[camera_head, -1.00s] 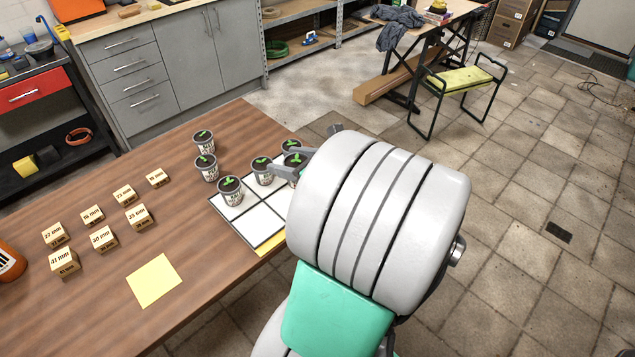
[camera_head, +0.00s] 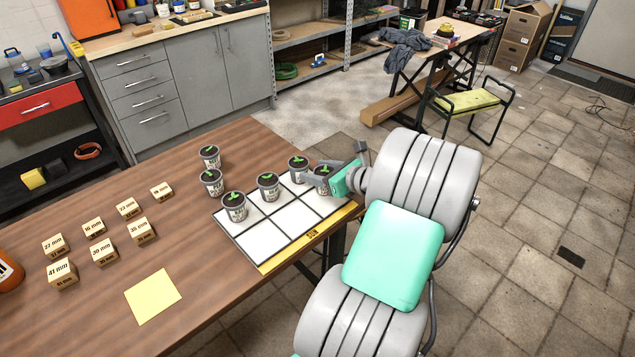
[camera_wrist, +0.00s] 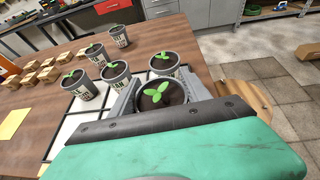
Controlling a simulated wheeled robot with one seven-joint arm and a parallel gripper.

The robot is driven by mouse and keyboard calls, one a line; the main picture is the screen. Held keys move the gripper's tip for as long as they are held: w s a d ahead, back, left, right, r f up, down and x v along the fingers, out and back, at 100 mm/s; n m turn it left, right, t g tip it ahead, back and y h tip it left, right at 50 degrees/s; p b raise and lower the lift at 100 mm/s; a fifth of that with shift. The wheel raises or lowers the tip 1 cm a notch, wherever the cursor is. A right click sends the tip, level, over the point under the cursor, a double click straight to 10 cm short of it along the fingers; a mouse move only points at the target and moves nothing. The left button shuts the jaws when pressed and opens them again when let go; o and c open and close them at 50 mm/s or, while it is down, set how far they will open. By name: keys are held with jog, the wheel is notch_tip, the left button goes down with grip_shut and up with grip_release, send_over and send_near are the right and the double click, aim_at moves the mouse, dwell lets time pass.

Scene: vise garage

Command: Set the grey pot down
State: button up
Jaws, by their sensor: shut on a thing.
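A grey pot (camera_head: 322,182) with dark soil and a green seedling is in my gripper (camera_head: 330,178), over the right end of the white grid board (camera_head: 265,238). It is upright. In the wrist view, the held pot (camera_wrist: 160,97) sits between the two fingers, which are shut on it. I cannot tell whether its base touches the board. Three similar pots stand along the board's back row: a left one (camera_head: 234,208), a middle one (camera_head: 268,188) and a right one (camera_head: 298,171), close beside the held pot.
Two more pots (camera_head: 210,158) (camera_head: 212,183) stand on the wooden table behind the board. Several labelled wooden blocks (camera_head: 62,274) and a yellow note (camera_head: 153,296) lie to the left. The board's front left and front middle cells are empty. The table edge runs close by the board.

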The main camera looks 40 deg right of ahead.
jog(key=shift+w+f, duration=0.1)
jog(key=shift+f, duration=1.55)
jog(key=shift+f, duration=0.15)
jog(key=o, duration=1.5)
jog(key=v, duration=1.2)
